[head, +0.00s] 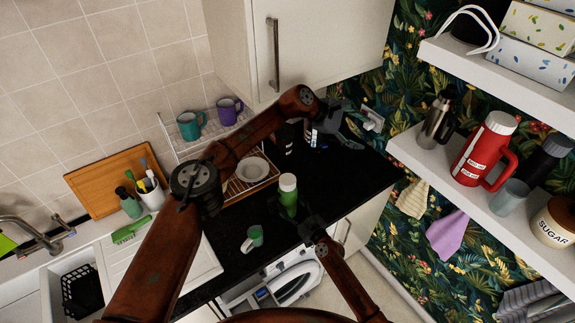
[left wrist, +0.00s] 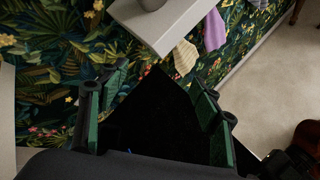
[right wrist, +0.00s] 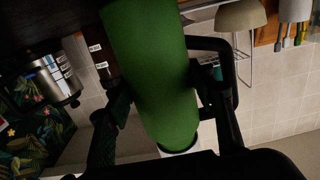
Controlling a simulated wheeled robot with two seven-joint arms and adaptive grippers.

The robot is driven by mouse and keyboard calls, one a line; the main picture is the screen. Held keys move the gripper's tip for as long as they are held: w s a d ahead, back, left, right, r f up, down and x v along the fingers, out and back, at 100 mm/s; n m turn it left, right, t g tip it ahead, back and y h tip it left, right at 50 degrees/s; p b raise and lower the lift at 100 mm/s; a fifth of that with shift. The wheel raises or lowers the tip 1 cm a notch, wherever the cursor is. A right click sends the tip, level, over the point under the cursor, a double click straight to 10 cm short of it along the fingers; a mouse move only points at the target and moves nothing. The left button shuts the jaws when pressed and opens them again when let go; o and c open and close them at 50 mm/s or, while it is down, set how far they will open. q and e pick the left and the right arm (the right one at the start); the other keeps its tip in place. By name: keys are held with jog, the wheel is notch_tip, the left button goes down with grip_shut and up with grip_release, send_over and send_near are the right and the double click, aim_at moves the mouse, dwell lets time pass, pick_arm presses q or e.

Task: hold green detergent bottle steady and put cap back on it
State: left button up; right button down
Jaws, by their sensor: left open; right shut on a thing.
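The green detergent bottle (head: 288,202) stands upright on the black counter, with a pale top (head: 287,182). In the right wrist view the bottle (right wrist: 150,75) fills the middle, upside down in the picture, with its whitish top low in the frame. I cannot tell whether that top is a seated cap. My right gripper (head: 308,226) is shut around the bottle, its fingers on both sides. My left gripper (head: 341,118) is open, higher and to the right of the bottle. The left wrist view shows nothing between its fingers (left wrist: 155,110). No separate cap is visible.
A dish rack (head: 240,187) holds a plate (head: 252,169) behind. Shelves (head: 435,165) with a red flask (head: 484,150) are at right. A white cupboard (head: 330,45) hangs above.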

pick_arm(q)
jog(key=w+d+r+n+t+h, duration=0.1)
jog(key=w+r+n+t+h, duration=0.2)
jog(key=r+n, duration=0.6)
jog(key=w+d+r+n+t+h, duration=0.1)
jog(key=w+r+n+t, duration=0.4)
jog(key=n, duration=0.6)
jog(key=w+a+n+t+y, duration=0.1)
jog(key=w+a+n+y, duration=0.15)
jog(key=n, duration=0.85)
jog(key=w+a+n+t+y, duration=0.2)
jog(key=w+a+n, duration=0.2)
jog(key=n, duration=0.8)
jog(key=n+g+y, duration=1)
jog(key=n+g, duration=0.3)
jog(key=n, duration=1.5)
send_over(288, 179)
jog(key=f, duration=2.6)
jog(key=shift+w+d, duration=0.1)
jog(key=shift+w, duration=0.2)
jog(key=shift+s+f+n+g, duration=0.1)
jog(key=shift+s+n+g, duration=0.2)
jog(key=shift+s+n, duration=0.1)
jog(key=shift+f, duration=4.05)
